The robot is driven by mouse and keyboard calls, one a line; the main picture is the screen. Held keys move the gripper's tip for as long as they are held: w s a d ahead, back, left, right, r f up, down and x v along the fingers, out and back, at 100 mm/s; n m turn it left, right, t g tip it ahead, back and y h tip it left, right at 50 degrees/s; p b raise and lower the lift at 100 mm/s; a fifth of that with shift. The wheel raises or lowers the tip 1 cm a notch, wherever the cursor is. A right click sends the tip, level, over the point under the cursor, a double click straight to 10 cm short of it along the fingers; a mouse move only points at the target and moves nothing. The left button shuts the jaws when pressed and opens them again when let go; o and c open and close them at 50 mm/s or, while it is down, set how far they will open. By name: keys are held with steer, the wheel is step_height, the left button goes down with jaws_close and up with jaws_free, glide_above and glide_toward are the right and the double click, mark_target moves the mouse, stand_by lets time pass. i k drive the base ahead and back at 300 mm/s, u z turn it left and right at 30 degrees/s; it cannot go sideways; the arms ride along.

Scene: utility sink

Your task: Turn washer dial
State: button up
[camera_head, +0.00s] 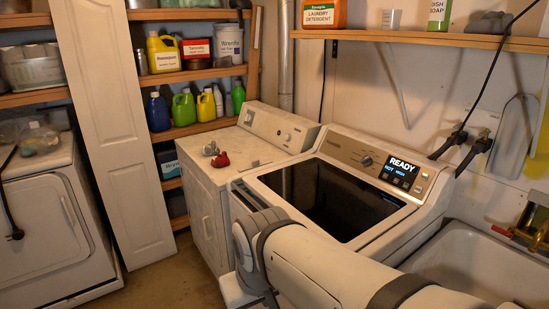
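The washer (242,183) is a white top-loader with a dark glass lid (325,200), which is closed. Its tan control panel (340,150) slopes along the back edge. A small round dial (367,160) sits on the panel, left of a lit display (400,172). The display reads "READY" with a smaller line below that seems to say "HOT WASH". The dial's pointer is too small to read. My arm crosses the lower middle of the picture, in front of the washer. My gripper is not visible, so its place relative to the dial cannot be told.
A white machine (210,195) with knobs stands left of the washer, with small red and grey items on top. A utility sink (475,265) is at the right. A wooden shelf (430,40) runs above the washer. Black clamps (480,145) hang on the right wall.

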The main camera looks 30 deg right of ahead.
mark_target(366, 160)
steer(key=u, duration=1.05)
steer(key=i, duration=2.35)
steer(key=z, duration=3.7)
steer(key=i, duration=1)
steer(key=z, duration=0.1)
